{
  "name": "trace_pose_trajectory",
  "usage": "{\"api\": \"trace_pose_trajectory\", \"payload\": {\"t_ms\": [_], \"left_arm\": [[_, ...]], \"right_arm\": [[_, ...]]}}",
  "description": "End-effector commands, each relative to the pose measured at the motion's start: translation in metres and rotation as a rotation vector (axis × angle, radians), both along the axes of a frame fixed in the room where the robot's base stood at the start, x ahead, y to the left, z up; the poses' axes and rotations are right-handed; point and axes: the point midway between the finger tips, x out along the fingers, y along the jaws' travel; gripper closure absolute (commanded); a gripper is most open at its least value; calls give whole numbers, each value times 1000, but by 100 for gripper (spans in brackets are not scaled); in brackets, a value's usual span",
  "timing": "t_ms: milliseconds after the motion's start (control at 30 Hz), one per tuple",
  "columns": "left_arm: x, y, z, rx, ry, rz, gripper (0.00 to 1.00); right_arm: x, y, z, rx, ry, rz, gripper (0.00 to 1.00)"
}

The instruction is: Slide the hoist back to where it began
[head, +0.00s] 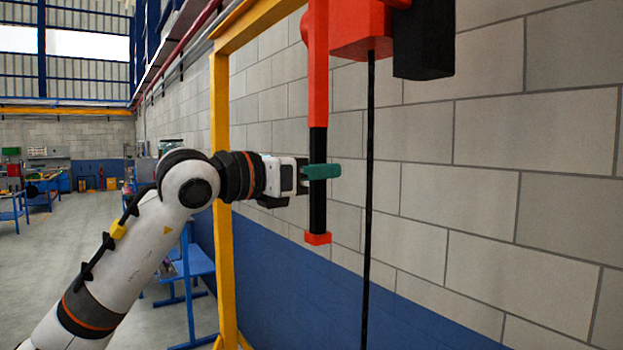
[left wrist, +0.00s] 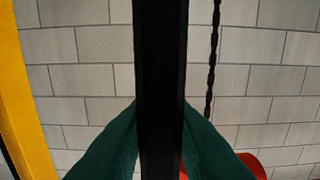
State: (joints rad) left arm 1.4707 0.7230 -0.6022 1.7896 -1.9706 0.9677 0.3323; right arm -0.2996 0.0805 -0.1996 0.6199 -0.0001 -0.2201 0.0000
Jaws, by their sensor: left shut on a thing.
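The hoist (head: 362,30) is a red body with a black box at its right, at the top of the head view. A red bar hangs from it and ends in a black handle grip (head: 318,210) with a red foot. A black chain (head: 369,200) hangs to the right of the handle. My left gripper (head: 322,171) has its green fingers shut on the black handle. In the left wrist view the handle (left wrist: 161,80) stands upright between both fingers (left wrist: 160,150), and the chain (left wrist: 214,60) hangs behind it. My right gripper is not in view.
A yellow frame (head: 220,140) with an upright post stands left of the hoist; its beam runs up to the top. A block wall (head: 480,190), blue at the bottom, is close behind. Blue benches (head: 192,262) stand behind my left arm. The floor at the left is open.

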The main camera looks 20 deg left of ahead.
Motion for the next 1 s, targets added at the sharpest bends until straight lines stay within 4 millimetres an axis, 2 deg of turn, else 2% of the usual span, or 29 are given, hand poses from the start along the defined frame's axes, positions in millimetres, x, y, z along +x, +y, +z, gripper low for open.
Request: {"api": "trace_pose_trajectory", "payload": {"t_ms": [33,200,500,700,1000], "left_arm": [[-10,-16,-8,2,2,-19,100],[-39,-53,-12,4,4,-24,100],[-82,-108,-10,7,7,-19,100],[-97,-127,-7,6,8,-13,100],[-101,-133,-5,5,11,-10,100]], "right_arm": [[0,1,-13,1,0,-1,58],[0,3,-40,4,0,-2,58],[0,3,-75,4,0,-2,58],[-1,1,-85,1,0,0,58],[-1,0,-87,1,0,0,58]]}}
